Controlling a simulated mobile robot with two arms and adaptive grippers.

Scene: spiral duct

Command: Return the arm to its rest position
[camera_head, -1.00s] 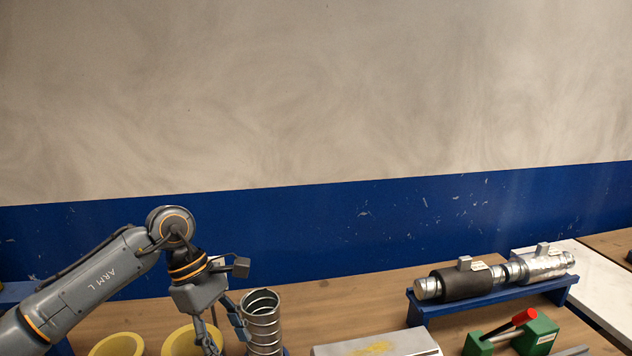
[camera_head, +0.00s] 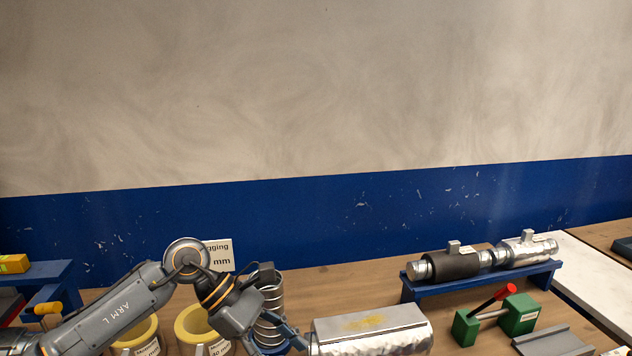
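My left arm comes in from the lower left of the head view. Its gripper (camera_head: 280,343) hangs at the bottom edge, in front of the spiral metal duct (camera_head: 268,298) and left of the foil-wrapped box (camera_head: 370,328). The fingers look spread apart, with nothing seen between them; their lower ends are partly cut off by the frame. The gripper hides part of the duct's lower end; I cannot tell whether they touch. My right arm and gripper are not in view.
A blue rack (camera_head: 480,282) carries pipe pieces (camera_head: 455,264) at the right. A green clamp with a red handle (camera_head: 497,315) and a grey channel (camera_head: 553,341) lie in front. Blue shelving (camera_head: 45,272) stands far left.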

